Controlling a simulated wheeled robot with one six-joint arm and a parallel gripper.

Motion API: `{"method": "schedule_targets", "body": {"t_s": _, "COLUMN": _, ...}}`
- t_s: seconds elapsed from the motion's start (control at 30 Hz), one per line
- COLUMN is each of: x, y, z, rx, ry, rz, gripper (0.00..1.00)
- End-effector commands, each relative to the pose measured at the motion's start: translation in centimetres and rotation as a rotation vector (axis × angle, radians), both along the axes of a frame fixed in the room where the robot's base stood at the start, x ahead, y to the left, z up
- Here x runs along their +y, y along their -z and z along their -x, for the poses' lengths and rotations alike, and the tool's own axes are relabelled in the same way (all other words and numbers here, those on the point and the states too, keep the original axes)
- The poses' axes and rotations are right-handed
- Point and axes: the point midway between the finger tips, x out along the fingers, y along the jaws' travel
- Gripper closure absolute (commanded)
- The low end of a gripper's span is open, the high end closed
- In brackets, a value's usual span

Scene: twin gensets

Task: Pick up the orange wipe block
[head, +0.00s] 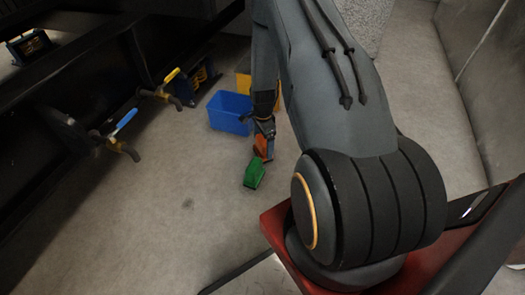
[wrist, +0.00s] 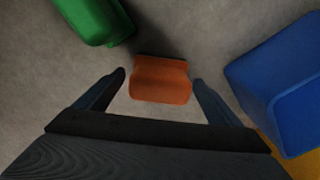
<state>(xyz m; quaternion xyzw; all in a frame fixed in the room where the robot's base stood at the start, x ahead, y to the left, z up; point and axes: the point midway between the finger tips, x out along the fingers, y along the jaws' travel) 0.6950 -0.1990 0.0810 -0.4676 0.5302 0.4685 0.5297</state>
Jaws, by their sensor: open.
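The orange wipe block (wrist: 160,80) lies on the grey floor in the wrist view, between the tips of my gripper (wrist: 160,82). The fingers are open, one on each side of the block, with a small gap visible on both sides. In the head view the orange block (head: 262,146) shows just below my gripper (head: 264,133), partly hidden by it. I cannot tell how high the fingertips are above the floor.
A green block (head: 254,173) lies close by, and it also shows in the wrist view (wrist: 92,18). A blue bin (head: 229,112) and a yellow bin (head: 243,82) stand on the other side. Valve handles (head: 122,122) project from the dark frame at left. Floor at lower left is clear.

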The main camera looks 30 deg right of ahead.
Motion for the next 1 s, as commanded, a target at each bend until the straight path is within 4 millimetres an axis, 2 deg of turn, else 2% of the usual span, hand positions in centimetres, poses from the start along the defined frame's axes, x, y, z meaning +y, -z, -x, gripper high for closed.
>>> {"method": "schedule_targets", "body": {"t_s": 0.07, "x": 0.0, "y": 0.7, "z": -0.1, "rx": -0.001, "ry": 0.000, "rz": 0.000, "gripper": 0.12}}
{"method": "schedule_targets", "body": {"t_s": 0.27, "x": 0.0, "y": 0.5, "z": -0.1, "rx": -0.001, "ry": -0.001, "rz": 0.000, "gripper": 0.12}}
{"method": "schedule_targets", "body": {"t_s": 0.5, "x": 0.0, "y": 0.5, "z": -0.1, "rx": -0.001, "ry": -0.001, "rz": 0.000, "gripper": 0.51}}
{"method": "schedule_targets", "body": {"t_s": 0.6, "x": 0.0, "y": 0.5, "z": -0.1, "rx": -0.001, "ry": -0.001, "rz": 0.000, "gripper": 0.63}}
{"method": "schedule_targets", "body": {"t_s": 0.83, "x": 0.0, "y": 0.2, "z": -0.1, "rx": -0.002, "ry": -0.001, "rz": 0.000, "gripper": 0.63}}
{"method": "schedule_targets", "body": {"t_s": 1.0, "x": 0.0, "y": -2.2, "z": -0.1, "rx": -0.003, "ry": -0.001, "rz": 0.001, "gripper": 0.63}}
